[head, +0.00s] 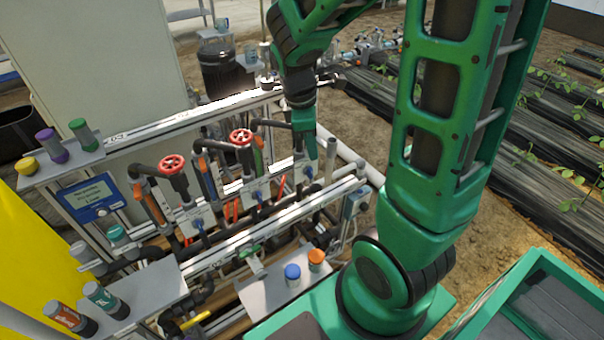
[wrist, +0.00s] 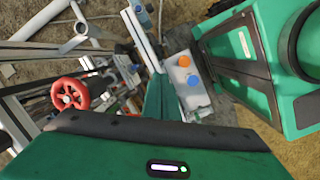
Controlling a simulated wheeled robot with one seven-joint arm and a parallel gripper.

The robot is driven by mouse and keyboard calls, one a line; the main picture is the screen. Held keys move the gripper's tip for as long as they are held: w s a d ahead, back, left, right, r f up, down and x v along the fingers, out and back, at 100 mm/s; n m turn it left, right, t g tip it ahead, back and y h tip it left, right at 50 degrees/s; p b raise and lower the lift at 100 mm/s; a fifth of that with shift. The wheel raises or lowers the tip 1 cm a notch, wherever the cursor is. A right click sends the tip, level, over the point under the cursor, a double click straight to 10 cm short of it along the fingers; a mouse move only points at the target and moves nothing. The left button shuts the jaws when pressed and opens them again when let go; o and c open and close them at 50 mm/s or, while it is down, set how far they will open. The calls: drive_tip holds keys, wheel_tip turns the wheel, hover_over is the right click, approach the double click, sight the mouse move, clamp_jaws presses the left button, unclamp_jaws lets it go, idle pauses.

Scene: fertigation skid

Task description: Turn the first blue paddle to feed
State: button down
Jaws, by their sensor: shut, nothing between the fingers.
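Several small blue paddles sit on pale label plates along the skid's middle row in the head view: a left one (head: 197,224), a middle one (head: 257,196) and a right one (head: 308,170). The plate lettering is too small to read, so I cannot tell which paddle is first or where feed is marked. My gripper (head: 309,152) is shut and empty, pointing down at the row's right end, close to the right paddle. Whether it touches that paddle is unclear. In the wrist view the green fingers (wrist: 165,97) are together with nothing held; no blue paddle shows clearly there.
Red handwheels (head: 172,164) (head: 241,137) stand on pipes behind the row. A silver rail (head: 235,246) runs in front. A grey plate holds a blue knob (head: 292,272) and an orange knob (head: 316,256). Bottles stand on shelves at the left. A display box (head: 91,198) is also left.

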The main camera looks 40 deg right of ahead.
sight(304, 173)
drive_tip(key=w+a+f+n, duration=0.5)
drive_tip(key=w+n, duration=0.1)
drive_tip(key=n, duration=0.1)
drive_tip(key=shift+d+f, duration=1.1)
drive_tip(key=shift+f, duration=0.55)
drive_tip(key=shift+d+f, duration=1.15)
drive_tip(key=shift+f, duration=0.55)
drive_tip(key=shift+d+f, duration=1.1)
drive_tip(key=shift+f, duration=0.55)
